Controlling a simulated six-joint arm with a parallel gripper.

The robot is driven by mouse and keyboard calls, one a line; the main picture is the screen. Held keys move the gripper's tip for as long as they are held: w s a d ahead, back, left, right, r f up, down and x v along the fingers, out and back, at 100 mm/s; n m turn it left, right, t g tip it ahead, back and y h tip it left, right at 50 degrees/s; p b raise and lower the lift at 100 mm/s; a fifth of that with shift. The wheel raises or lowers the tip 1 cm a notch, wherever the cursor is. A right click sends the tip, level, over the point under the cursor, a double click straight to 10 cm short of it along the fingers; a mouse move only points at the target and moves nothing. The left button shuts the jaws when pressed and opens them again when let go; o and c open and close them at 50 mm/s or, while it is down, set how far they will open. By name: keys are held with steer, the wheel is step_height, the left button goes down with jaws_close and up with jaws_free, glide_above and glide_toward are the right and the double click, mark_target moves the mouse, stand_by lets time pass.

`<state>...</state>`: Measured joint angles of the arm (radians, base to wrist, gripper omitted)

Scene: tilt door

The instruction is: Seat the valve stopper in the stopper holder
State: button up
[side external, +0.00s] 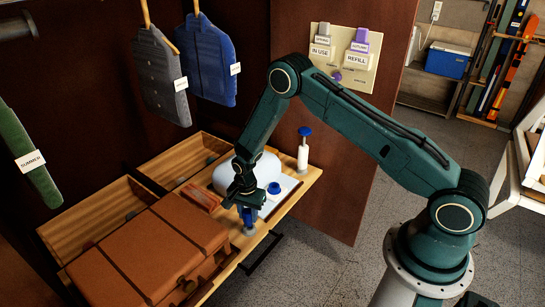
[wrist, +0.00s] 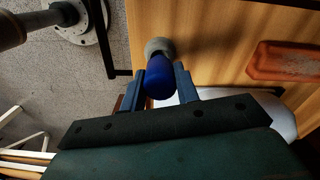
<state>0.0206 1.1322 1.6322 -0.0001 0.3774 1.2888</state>
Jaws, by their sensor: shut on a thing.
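My gripper (side external: 248,216) points down at the front edge of the wooden drawer unit. In the wrist view its two blue fingers (wrist: 162,82) are shut on a dark blue rounded piece, which I take for the valve stopper (wrist: 158,78). A grey round piece (wrist: 160,46) shows right beyond the stopper's far end; it looks like the stopper holder. In the side view a grey piece (side external: 249,231) shows just below the fingertips. I cannot tell whether the stopper is inside it or only above it. The fingers hide most of the stopper in the side view.
A white bag (side external: 228,176) and a blue cap (side external: 274,188) on a white sheet lie behind my gripper. A white pump with a blue top (side external: 303,150) stands at the right. A brown case (side external: 150,245) is close at left; an orange-red block (wrist: 285,62) lies nearby.

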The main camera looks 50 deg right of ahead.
mark_target(248, 211)
steer(key=shift+f, duration=1.35)
steer(key=o, duration=1)
steer(key=shift+o, duration=0.2)
step_height(248, 211, up, 14)
stand_by(0.3)
steer(key=shift+f, duration=0.1)
stand_by(0.4)
